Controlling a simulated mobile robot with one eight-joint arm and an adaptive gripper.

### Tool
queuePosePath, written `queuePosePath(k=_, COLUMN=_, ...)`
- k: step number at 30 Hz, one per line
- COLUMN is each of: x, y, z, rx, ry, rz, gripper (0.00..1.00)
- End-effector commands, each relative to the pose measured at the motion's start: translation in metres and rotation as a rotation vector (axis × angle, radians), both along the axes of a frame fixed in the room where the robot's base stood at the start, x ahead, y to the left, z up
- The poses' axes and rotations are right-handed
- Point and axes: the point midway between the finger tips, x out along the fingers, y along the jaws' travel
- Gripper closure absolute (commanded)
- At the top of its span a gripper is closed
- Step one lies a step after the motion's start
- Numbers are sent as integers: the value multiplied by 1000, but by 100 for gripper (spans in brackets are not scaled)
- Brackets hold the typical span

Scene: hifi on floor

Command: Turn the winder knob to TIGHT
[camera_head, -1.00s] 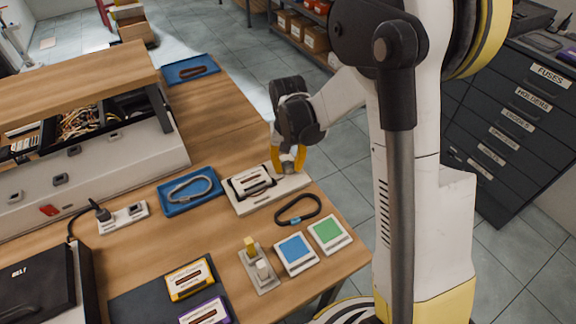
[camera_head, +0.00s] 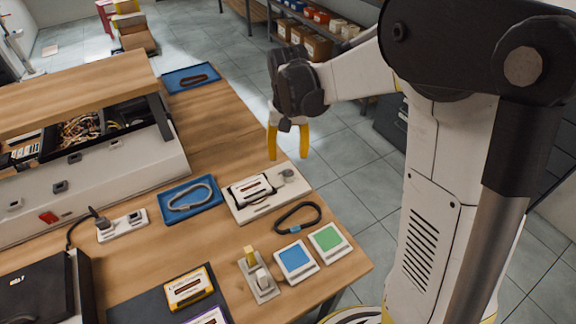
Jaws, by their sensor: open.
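The winder is a cream board (camera_head: 262,206) lying near the right edge of the wooden table. It carries a cassette (camera_head: 250,190) on its left and a small grey knob (camera_head: 287,175) at its upper right. The knob is uncovered; any TIGHT marking is too small to read. My gripper (camera_head: 287,157) has two yellow fingers pointing down, spread apart and empty. It hangs above and just behind the knob, not touching it.
A blue tray with a grey loop (camera_head: 190,208) lies left of the board. A dark belt loop (camera_head: 297,217), a blue pad (camera_head: 296,261), a green pad (camera_head: 329,240) and a switch block (camera_head: 258,275) lie in front. Another blue tray (camera_head: 191,86) sits at the back.

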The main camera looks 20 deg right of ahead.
Motion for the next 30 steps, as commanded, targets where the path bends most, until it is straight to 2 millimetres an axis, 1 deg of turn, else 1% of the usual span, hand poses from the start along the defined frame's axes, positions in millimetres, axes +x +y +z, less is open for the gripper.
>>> queuePosePath(k=1, x=0, y=0, z=9, rx=0, ry=0, rz=0, gripper=46)
queuePosePath(k=3, x=0, y=0, z=18, rx=0, ry=0, rz=0, gripper=46)
queuePosePath(k=6, x=0, y=0, z=26, rx=0, ry=0, rz=0, gripper=46)
queuePosePath(k=9, x=0, y=0, z=29, rx=0, ry=0, rz=0, gripper=46)
queuePosePath(k=23, x=-1, y=0, z=30, rx=0, ry=-3, rz=1, gripper=46)
queuePosePath(k=26, x=-8, y=0, z=38, rx=0, ry=-24, rz=9, gripper=46)
queuePosePath(k=29, x=-22, y=0, z=53, rx=-1, ry=-72, rz=24, gripper=46)
queuePosePath(k=30, x=-30, y=0, z=60, rx=-2, ry=-96, rz=33, gripper=46)
